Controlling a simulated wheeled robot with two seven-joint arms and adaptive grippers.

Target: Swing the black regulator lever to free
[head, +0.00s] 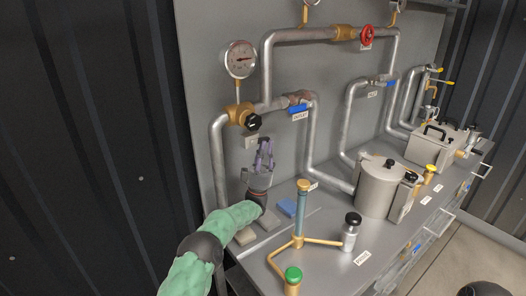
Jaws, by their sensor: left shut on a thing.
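The black regulator lever (253,122) shows in the head view as a small black knob-like part on the brass regulator (238,112), low on the left pipe. The contact itself is too small to see clearly. A pale label plate (250,142) sits on the panel just left of the fingers.
A pressure gauge (240,59) stands above the regulator. A blue-handled outlet valve (298,109) is close on the right. On the bench (325,262) are a brass three-armed stand (299,242), a bottle (350,232) and a steel pot (377,188).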

